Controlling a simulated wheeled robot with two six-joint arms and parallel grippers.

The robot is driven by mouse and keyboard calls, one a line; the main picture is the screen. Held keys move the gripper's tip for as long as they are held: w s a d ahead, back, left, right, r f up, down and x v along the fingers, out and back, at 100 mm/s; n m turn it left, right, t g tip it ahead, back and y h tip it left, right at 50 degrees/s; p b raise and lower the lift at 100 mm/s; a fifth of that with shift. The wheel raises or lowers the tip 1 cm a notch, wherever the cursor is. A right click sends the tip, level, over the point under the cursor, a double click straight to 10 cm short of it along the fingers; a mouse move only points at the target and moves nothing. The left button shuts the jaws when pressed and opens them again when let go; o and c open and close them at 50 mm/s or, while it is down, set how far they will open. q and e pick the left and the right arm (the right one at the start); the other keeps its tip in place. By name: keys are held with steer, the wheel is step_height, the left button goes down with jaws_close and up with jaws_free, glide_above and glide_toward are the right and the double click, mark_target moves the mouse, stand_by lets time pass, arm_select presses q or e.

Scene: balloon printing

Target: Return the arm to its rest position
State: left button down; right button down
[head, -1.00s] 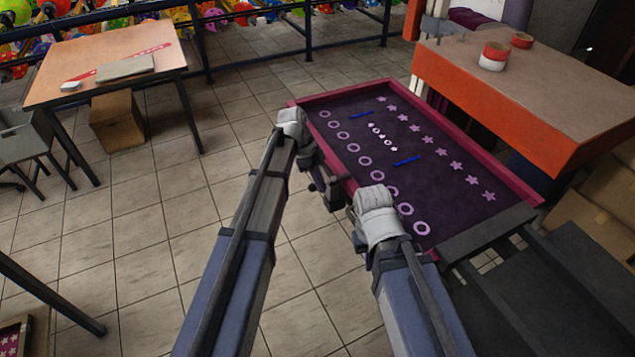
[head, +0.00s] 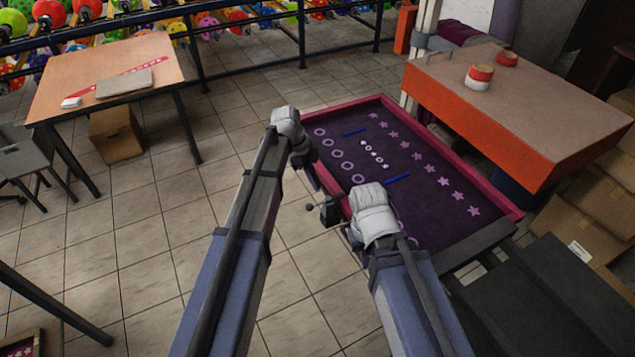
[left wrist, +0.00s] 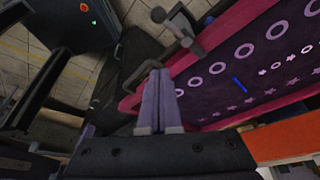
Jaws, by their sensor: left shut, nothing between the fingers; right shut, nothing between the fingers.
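My left arm comes in from the lower left in the head view. Its gripper (head: 311,178) is beyond the white wrist, mostly hidden, by the left edge of the purple tray (head: 512,214). In the left wrist view its two fingers (left wrist: 160,100) lie side by side, shut and empty, against the tray's pink rim. My right arm is to the right of it. Its dark gripper (head: 328,212) points left from the white wrist, shut and empty, near the tray's near-left side. The tray is dark purple, with rings, stars and two blue bars.
An orange-sided table (head: 540,110) with red-and-white rolls (head: 479,77) stands right of the tray. A wooden table (head: 60,85) is at the upper left. Cardboard boxes (head: 582,215) lie at the right. Tiled floor (head: 150,235) is open on the left.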

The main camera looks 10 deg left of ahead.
stand_by(0.4)
arm_select(q)
steer(key=s+d+n+y, duration=0.2)
steer(key=s+n, duration=0.6)
steer(key=s, duration=0.3)
steer(key=s+d+f+n+y, duration=0.1)
steer(key=s+d+n+y, duration=0.1)
steer(key=s+n, duration=0.6)
steer(key=shift+s+f+y, duration=0.15)
steer(key=shift+s+y, duration=0.55)
steer(key=shift+s, duration=1.5)
